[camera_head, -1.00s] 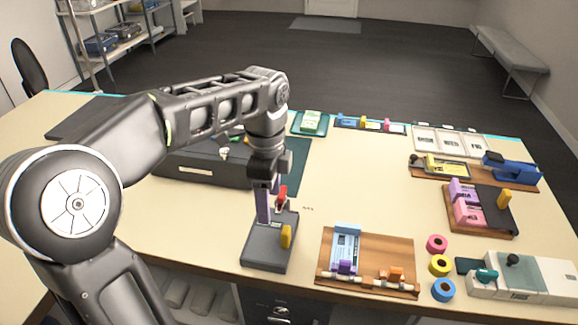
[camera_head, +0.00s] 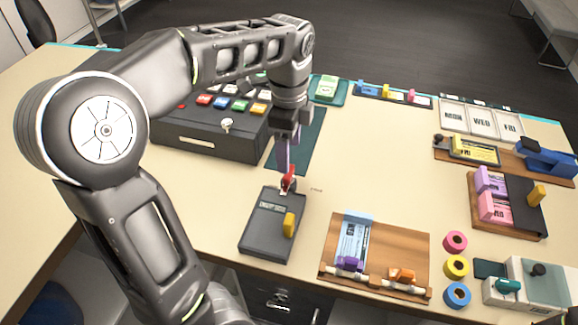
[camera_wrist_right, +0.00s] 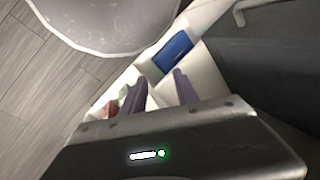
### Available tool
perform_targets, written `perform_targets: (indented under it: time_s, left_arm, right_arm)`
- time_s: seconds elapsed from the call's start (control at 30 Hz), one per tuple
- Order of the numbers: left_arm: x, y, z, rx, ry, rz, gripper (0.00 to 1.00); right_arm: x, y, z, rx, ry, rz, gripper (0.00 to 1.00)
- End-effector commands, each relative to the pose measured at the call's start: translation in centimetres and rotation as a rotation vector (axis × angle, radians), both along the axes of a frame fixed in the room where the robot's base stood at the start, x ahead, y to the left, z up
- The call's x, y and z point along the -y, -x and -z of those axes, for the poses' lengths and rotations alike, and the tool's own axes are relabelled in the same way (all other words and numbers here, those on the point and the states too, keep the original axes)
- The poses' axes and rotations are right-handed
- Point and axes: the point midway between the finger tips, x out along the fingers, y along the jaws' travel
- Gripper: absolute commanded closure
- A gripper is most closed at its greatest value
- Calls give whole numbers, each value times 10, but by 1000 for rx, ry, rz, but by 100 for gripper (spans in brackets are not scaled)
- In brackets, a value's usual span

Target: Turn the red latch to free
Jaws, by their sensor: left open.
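The red latch (camera_head: 289,180) stands at the far end of a dark grey box (camera_head: 262,236) that also has a yellow handle (camera_head: 289,225). My left gripper (camera_head: 284,168) points down just above and behind the latch in the head view. It is open, and its purple finger overlaps the latch's upper edge in the picture. I cannot tell whether they touch. My right gripper (camera_wrist_right: 160,76) shows in the right wrist view with two purple fingers apart and nothing between them.
A black case with coloured buttons (camera_head: 205,140) stands left of the gripper. A wooden board with a blue card (camera_head: 400,245) lies to the right of the box. Tape rolls (camera_head: 456,266) lie farther right. The table middle is clear.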

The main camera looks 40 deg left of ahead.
Motion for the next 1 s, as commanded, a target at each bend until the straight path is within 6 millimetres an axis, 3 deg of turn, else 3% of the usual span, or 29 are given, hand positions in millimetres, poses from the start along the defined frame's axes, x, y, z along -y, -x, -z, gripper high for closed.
perform_targets:
  time_s: [0.3,0.43,0.77,1.0]
  left_arm:
    - [0,1,49,-5,0,0,33]
    - [0,1,61,-2,1,0,33]
    - [0,1,66,-1,0,0,33]
    - [0,0,65,-1,0,0,52]
  right_arm:
    - [0,0,-4,-1,1,1,64]
    - [0,1,-5,-2,2,1,64]
    - [0,1,-5,-3,2,0,64]
    - [0,1,-5,-3,2,0,64]
